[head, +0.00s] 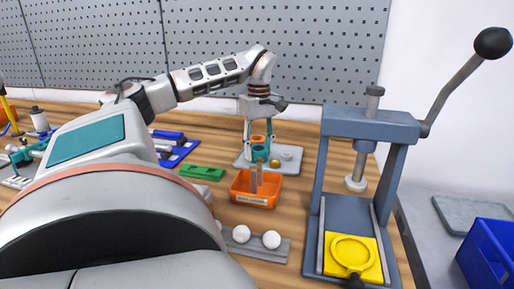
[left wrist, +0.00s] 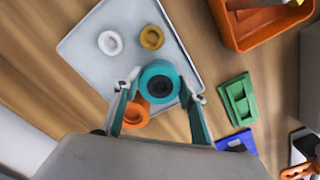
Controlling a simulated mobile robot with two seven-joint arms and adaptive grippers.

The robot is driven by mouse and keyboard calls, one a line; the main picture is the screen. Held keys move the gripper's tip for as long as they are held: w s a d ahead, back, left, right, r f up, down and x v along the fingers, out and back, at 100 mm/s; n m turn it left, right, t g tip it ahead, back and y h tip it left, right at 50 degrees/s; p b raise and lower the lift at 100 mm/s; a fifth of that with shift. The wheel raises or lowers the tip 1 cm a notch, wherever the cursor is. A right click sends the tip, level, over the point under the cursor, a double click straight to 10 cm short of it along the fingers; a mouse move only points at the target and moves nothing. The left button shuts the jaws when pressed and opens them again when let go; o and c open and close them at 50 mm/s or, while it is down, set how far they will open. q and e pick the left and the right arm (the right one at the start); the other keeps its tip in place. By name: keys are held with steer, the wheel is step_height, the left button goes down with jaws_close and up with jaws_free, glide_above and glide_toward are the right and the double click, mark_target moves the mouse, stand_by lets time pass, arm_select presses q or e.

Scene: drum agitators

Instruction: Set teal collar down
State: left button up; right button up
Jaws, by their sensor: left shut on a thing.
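The teal collar (left wrist: 160,80) is a short ring with a dark hole, held between the two fingers of my left gripper (left wrist: 158,97). In the head view my left gripper (head: 258,150) is over the left part of the grey tray (head: 290,169), and its teal fingers blend with the collar. In the left wrist view the collar lies over the tray's (left wrist: 85,58) near edge; I cannot tell whether it touches it. A white ring (left wrist: 110,43) and a mustard ring (left wrist: 151,38) lie on the tray. An orange ring (left wrist: 135,115) is partly hidden behind the collar. My right gripper is not in view.
An orange bin (head: 254,199) with upright pieces stands in front of the tray. A green block (head: 202,173) lies left of it. A holder (head: 270,252) with white balls is nearer. A grey lever press (head: 370,128) with a yellow plate (head: 367,265) stands at right.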

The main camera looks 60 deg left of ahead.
arm_select(q)
steer(key=o, duration=1.3)
steer(key=shift+f, duration=0.1)
steer(key=shift+a+r+b, duration=0.1)
steer(key=shift+r+b, duration=0.2)
steer(key=shift+r, duration=0.3)
step_height(320, 180, up, 11)
steer(key=shift+d+f, duration=0.15)
steer(key=shift+d, duration=0.05)
